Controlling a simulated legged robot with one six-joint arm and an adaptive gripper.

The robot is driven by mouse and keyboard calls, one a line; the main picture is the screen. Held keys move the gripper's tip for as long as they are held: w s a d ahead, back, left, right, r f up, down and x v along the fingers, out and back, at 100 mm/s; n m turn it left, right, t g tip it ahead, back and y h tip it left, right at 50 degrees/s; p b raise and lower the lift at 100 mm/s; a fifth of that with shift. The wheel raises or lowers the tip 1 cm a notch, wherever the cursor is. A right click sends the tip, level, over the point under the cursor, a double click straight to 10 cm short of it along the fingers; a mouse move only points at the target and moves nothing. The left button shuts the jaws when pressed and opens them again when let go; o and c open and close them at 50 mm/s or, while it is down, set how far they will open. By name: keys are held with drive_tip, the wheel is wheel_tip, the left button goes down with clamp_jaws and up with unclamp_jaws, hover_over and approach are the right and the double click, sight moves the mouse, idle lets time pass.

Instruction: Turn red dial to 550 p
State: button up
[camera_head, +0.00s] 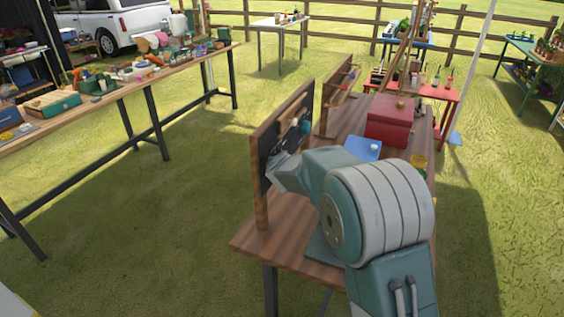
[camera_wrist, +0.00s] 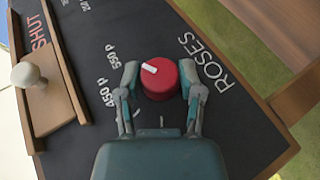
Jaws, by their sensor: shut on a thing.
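The red dial (camera_wrist: 160,78) is on a dark board (camera_wrist: 240,130) lettered "ROSES" in the wrist view. A white mark sits at the dial's upper left, on the side toward the "550 p" label (camera_wrist: 112,56). The "450 p" label (camera_wrist: 107,93) is lower on the left. My gripper (camera_wrist: 160,75) is shut on the dial, with one finger on each side of it. In the head view my gripper (camera_head: 270,176) reaches the face of the upright, wood-framed board (camera_head: 262,205). The dial is hidden there.
A pale knob (camera_wrist: 27,74) on a wooden strip (camera_wrist: 52,108) is left of the labels, near the word "SHUT". The board stands on a wooden table (camera_head: 255,240) with a red box (camera_head: 389,124) and a blue item (camera_head: 362,147). Grass lies left of the table.

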drive_tip(key=shift+s+a+f, duration=0.1)
drive_tip(key=shift+f, duration=0.2)
drive_tip(key=o, duration=1.1)
drive_tip(key=shift+o, duration=0.2)
drive_tip(key=shift+r, duration=0.15)
drive_tip(key=shift+r, duration=0.1)
drive_tip(key=shift+s+r, duration=0.1)
drive_tip(key=shift+s, duration=0.05)
drive_tip(key=a+v, duration=0.1)
drive_tip(key=v, duration=1)
drive_tip(key=shift+d, duration=0.35)
drive_tip(key=shift+s+r, duration=0.1)
drive_tip(key=shift+r, duration=0.05)
